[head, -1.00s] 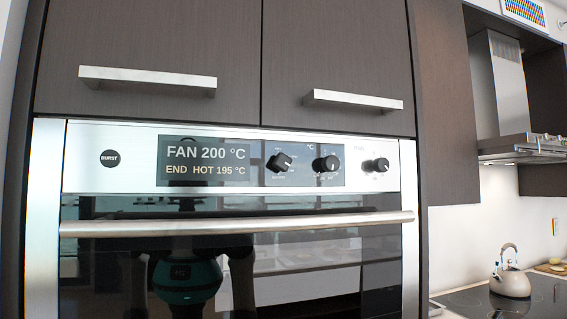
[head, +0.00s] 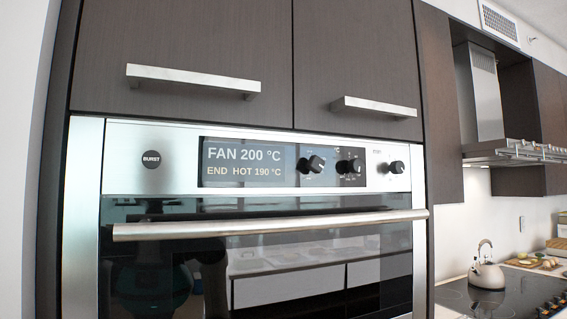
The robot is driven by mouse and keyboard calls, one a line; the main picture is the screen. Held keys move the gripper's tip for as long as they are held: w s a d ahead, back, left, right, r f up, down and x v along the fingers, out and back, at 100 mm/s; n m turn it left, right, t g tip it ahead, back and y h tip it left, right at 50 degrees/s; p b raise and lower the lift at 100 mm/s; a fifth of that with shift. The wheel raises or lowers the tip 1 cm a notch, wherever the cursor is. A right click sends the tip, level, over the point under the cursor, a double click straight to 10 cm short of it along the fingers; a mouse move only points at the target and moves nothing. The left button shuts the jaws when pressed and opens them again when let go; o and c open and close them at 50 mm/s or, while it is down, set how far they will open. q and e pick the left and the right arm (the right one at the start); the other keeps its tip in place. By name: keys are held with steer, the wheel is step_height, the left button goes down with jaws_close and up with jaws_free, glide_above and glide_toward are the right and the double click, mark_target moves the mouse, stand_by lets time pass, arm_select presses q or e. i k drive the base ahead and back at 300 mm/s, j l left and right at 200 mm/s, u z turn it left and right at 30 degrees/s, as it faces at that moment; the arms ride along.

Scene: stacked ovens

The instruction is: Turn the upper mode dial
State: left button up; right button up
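The upper oven's control panel (head: 130,180) faces me. Its display (head: 240,162) reads "FAN 200 °C" and "END HOT 190 °C". Three black dials sit to the right of the text: a left dial (head: 311,164), a middle dial (head: 349,166) and a right dial (head: 397,167). The small markings around them are too blurred to read, so I cannot tell by label which is the mode dial. The left dial's grip looks tilted. Neither gripper is in view, and nothing touches the dials.
A long metal oven handle (head: 270,224) sticks out below the panel. Two cabinet handles (head: 193,79) (head: 375,107) stick out above. At the right are a range hood (head: 510,152), a kettle (head: 486,268) on a dark cooktop (head: 470,300), and a board with food.

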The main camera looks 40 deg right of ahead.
mark_target(315, 164)
steer(key=j+z, duration=0.15)
steer(key=z, duration=0.2)
steer(key=j+z, duration=0.15)
steer(key=z, duration=0.15)
steer(key=j+z, duration=0.2)
steer(key=z, duration=0.15)
steer(key=i, duration=0.05)
